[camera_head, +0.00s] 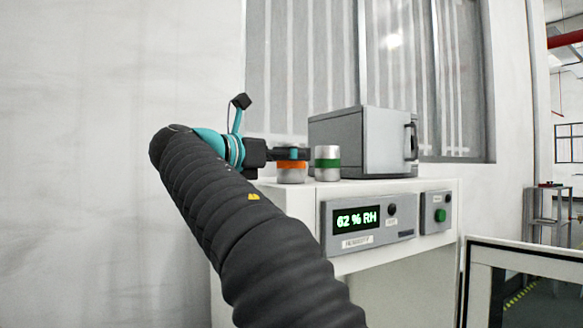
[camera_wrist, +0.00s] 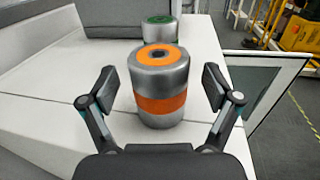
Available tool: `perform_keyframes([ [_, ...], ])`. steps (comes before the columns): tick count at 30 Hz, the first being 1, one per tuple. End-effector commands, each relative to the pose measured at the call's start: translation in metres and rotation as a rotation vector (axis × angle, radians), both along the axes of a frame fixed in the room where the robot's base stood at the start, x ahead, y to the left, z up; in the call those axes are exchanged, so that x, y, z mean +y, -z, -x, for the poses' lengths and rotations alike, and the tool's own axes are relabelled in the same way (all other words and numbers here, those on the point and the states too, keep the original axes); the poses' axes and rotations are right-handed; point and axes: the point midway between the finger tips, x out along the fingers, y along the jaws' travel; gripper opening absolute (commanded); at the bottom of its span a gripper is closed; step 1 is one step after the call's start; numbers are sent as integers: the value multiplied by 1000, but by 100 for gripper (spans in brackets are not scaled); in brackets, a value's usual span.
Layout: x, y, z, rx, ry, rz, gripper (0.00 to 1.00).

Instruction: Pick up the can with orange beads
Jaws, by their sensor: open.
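The can with orange beads (camera_wrist: 160,83) is a silver cylinder with an orange band and an orange ring on top. It stands upright on the white cabinet top and also shows in the head view (camera_head: 291,173), partly behind my gripper. My gripper (camera_wrist: 160,88) is open in the wrist view, with one finger on each side of the can and a gap at both sides. In the head view my gripper (camera_head: 291,153) reaches in from the left at the can's upper part. Where the fingertips end relative to the can's far side is hard to tell.
A similar can with a green band (camera_head: 327,163) stands close by to the right, behind the orange one in the wrist view (camera_wrist: 159,30). A grey box (camera_head: 345,140) with a handle sits behind them. The white cabinet (camera_head: 440,190) carries a humidity display (camera_head: 357,217).

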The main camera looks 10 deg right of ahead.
Motion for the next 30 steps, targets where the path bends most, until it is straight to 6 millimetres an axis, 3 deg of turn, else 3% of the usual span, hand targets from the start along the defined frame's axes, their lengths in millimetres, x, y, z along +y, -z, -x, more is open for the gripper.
perform_keyframes([
  [4, -11, 0, -6, 0, 1, 1, 89],
  [11, -12, 0, -7, 1, -1, 0, 89],
  [12, -12, 0, -7, 1, -1, 0, 86],
  [21, -12, 0, -7, 1, -1, 0, 14],
  [30, -12, -2, -7, 0, -1, 1, 14],
])
